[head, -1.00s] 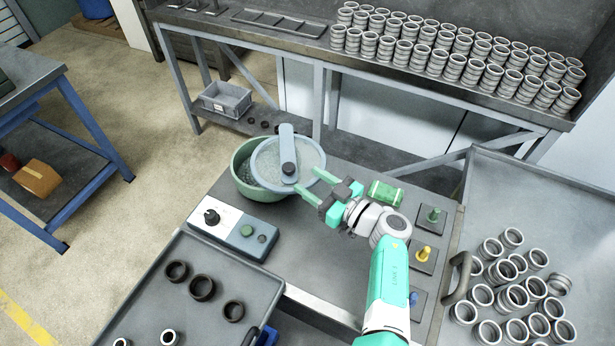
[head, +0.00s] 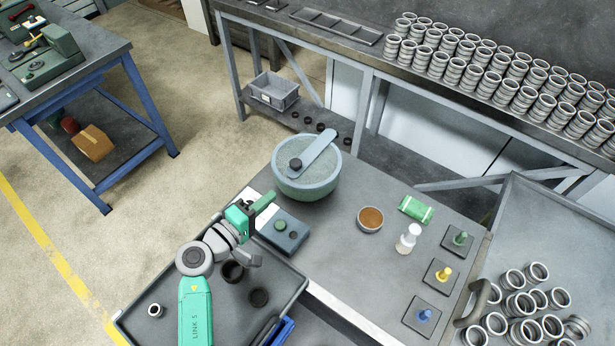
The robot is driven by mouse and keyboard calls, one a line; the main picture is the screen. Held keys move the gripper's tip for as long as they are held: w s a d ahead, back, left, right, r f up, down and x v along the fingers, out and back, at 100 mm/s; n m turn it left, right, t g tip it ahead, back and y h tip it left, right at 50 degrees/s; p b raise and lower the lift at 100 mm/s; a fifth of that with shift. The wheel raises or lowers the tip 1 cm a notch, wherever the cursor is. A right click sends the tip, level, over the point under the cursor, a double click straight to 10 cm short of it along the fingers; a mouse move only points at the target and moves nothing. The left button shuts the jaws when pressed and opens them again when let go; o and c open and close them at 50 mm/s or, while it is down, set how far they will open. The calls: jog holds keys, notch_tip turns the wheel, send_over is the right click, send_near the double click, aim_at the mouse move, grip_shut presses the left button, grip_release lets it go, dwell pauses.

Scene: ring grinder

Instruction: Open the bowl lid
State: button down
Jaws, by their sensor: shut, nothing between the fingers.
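The green bowl (head: 306,190) stands near the far left corner of the grinder table. Its round translucent lid (head: 316,168) lies over the bowl's mouth, with a grey-blue bar and a black knob (head: 295,164) on top. The lid looks level and roughly centred on the bowl. My gripper (head: 270,199) is shut and empty, left of and nearer than the bowl, over the far edge of the control box. It is apart from the lid and bowl. My wrist hides part of the control box and tray.
The control box (head: 285,232) with buttons sits before the bowl. A small brown-filled bowl (head: 370,219), a white bottle (head: 408,238), a green packet (head: 416,208) and coloured pegs stand to the right. A dark tray (head: 290,283) with rings is below my arm.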

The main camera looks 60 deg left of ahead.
aim_at(310, 187)
jog(key=shift+w+a+f, duration=0.1)
jog(key=shift+w+f, duration=0.15)
jog(key=shift+w, duration=1.9)
jog(key=shift+w+a+f, duration=0.1)
jog(key=shift+w+f, duration=0.2)
jog(key=shift+w, duration=1.9)
jog(key=shift+w+f, duration=0.25)
jog(key=shift+w, duration=1.9)
